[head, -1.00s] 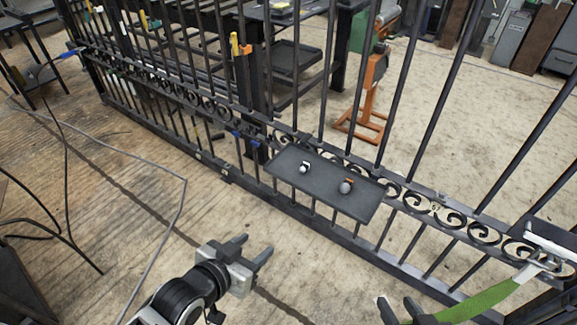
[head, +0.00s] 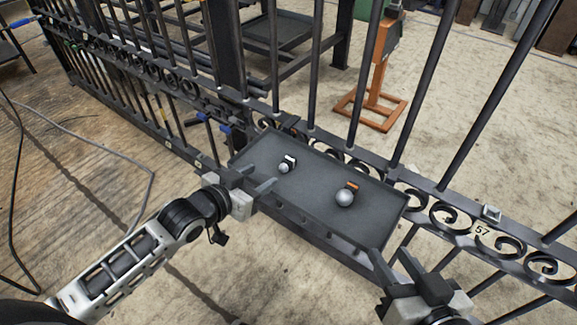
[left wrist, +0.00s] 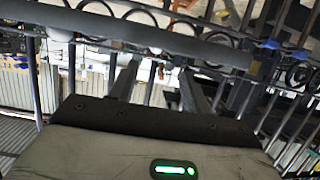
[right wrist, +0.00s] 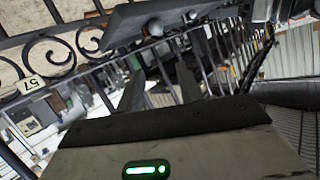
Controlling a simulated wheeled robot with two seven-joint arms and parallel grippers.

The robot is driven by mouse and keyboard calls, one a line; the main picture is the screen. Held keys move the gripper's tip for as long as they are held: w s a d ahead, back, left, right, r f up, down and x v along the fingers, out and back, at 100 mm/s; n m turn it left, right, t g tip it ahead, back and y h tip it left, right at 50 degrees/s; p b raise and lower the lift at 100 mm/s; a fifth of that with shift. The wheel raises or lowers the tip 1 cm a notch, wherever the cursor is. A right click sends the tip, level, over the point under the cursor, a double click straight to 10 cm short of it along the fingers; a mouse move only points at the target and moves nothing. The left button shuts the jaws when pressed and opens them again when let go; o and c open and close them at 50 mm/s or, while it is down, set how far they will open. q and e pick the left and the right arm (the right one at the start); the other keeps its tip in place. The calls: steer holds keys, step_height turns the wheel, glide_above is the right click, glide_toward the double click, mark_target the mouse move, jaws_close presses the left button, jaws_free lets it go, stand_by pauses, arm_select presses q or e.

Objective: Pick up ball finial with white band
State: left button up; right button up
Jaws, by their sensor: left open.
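The ball finial with white band (head: 284,168) is a small silvery ball with a white band, on the left part of a dark tray (head: 300,187) at the gate. A second ball finial with an orange band (head: 344,197) lies to its right. My left gripper (head: 259,180) is open and empty at the tray's near left edge, left of and nearer than the white-banded finial, apart from it. My right gripper (head: 393,260) is open and empty by the tray's near right corner.
The black gate's upright bars (head: 317,75) rise behind the tray. Scrollwork (head: 440,212) and a tag marked 57 (head: 482,231) are to the right. An orange stand (head: 376,85) is beyond the gate. The wooden floor in front is mostly clear, with cables at left.

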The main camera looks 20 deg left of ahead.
mark_target(285, 162)
arm_select(q)
steer(key=b+x, duration=0.1)
steer(key=x, duration=0.4)
steer(key=b+x, duration=0.1)
steer(key=x, duration=0.1)
steer(key=b+x, duration=0.2)
steer(key=x, duration=0.1)
steer(key=shift+d+r, duration=0.15)
steer(key=shift+d, duration=0.25)
steer(key=shift+w+d, duration=0.1)
steer(key=shift+w, duration=0.05)
steer(key=shift+r, duration=0.1)
jaws_close()
arm_select(e)
steer(key=shift+w+a+r+m+t+y, duration=0.25)
steer(key=shift+a+r+m+t+y, duration=0.45)
steer(key=shift+r+y, duration=0.1)
